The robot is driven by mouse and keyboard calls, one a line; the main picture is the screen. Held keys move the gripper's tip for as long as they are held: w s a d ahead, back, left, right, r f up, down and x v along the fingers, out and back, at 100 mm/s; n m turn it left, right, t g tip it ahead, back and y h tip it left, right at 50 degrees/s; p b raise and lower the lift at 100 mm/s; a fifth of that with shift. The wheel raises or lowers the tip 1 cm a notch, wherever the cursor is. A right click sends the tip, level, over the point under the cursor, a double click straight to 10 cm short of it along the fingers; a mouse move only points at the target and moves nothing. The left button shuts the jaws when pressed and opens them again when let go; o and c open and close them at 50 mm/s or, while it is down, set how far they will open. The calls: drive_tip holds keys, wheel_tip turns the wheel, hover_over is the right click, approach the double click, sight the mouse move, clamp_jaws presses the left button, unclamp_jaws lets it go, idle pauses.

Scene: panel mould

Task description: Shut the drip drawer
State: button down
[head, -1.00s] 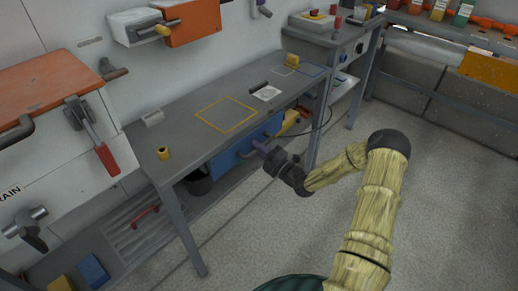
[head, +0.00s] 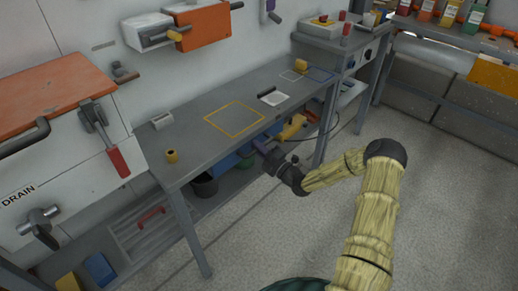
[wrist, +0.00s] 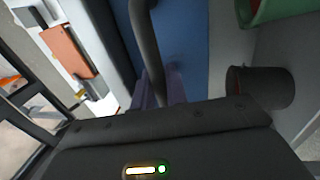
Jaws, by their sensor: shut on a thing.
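The drip drawer, a blue-fronted drawer (head: 228,160), sits under the grey workbench, its front mostly hidden below the bench top in the head view. Its blue front (wrist: 188,45) fills the upper middle of the wrist view. A dark bar handle (wrist: 148,45) runs across that front. My gripper (head: 263,144) is at the bench's front edge, with its purple fingers (wrist: 160,88) shut on the handle. The fingertips are partly hidden. How far the drawer still stands out cannot be told exactly.
The grey workbench (head: 190,148) has a front leg (head: 188,230) left of my arm. A yellow thing (head: 293,127) is right of my gripper. The floor in front is clear.

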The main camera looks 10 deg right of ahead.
drive_tip(key=c, duration=1.5)
unclamp_jaws()
drive_tip(key=shift+w+a, duration=0.1)
drive_tip(key=shift+w, duration=0.1)
drive_tip(key=shift+s, duration=0.15)
drive_tip(key=p+v, duration=0.2)
drive_tip(key=v, duration=1.5)
drive_tip(key=shift+s+d, duration=0.1)
drive_tip(key=shift+d, duration=0.15)
